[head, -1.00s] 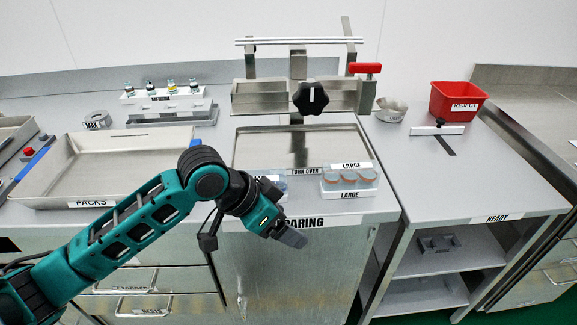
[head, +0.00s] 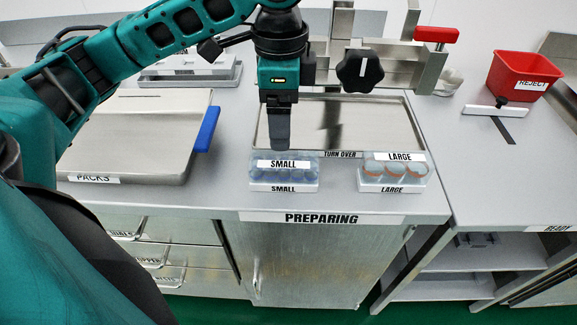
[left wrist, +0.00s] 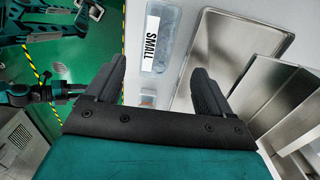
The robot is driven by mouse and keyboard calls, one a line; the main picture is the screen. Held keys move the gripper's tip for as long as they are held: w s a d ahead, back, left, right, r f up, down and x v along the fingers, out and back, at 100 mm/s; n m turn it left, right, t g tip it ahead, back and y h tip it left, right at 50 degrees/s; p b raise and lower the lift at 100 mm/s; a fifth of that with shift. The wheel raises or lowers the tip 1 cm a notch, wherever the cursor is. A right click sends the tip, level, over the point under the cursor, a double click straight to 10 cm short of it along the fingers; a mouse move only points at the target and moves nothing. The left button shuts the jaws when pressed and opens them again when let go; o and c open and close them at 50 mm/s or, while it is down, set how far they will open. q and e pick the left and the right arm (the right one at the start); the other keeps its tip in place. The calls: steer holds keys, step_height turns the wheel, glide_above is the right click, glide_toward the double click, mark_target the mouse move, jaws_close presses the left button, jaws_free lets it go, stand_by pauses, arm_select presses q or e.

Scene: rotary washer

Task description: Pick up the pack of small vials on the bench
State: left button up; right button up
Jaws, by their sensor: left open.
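The pack of small vials (head: 284,171) is a clear pack with bluish vials and a SMALL label. It sits in a white holder (head: 284,188), also marked SMALL, at the front of the PREPARING bench (head: 215,200). In the left wrist view the pack (left wrist: 152,50) lies beyond the fingertips, between their lines. My left gripper (head: 279,140) points down just behind and above the pack; its fingers in the left wrist view (left wrist: 155,80) are apart with nothing between them. Whether it touches the pack cannot be told. My right gripper is not in view.
A pack labelled LARGE (head: 392,165) stands to the right in its own holder. A metal tray (head: 410,120) lies behind both packs. The PACKS tray (head: 130,150) is at left. A press with a black knob (head: 361,69) and red handle stands behind.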

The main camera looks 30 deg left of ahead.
mark_target(284, 159)
arm_select(q)
step_height(284, 159, down, 6)
steer(key=shift+f+b, duration=0.1)
steer(key=shift+b, duration=0.6)
steer(key=f, duration=0.2)
steer(key=f+b, duration=0.1)
steer(key=shift+s+d+f, duration=0.1)
steer(key=shift+d+f, duration=0.1)
steer(key=shift+f, duration=0.45)
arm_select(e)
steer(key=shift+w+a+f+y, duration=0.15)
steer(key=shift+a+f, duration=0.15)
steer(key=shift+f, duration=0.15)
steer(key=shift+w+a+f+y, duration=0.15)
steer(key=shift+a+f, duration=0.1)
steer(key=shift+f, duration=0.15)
arm_select(q)
steer(key=shift+c, duration=0.4)
steer(key=shift+r, duration=0.1)
steer(key=c, duration=1)
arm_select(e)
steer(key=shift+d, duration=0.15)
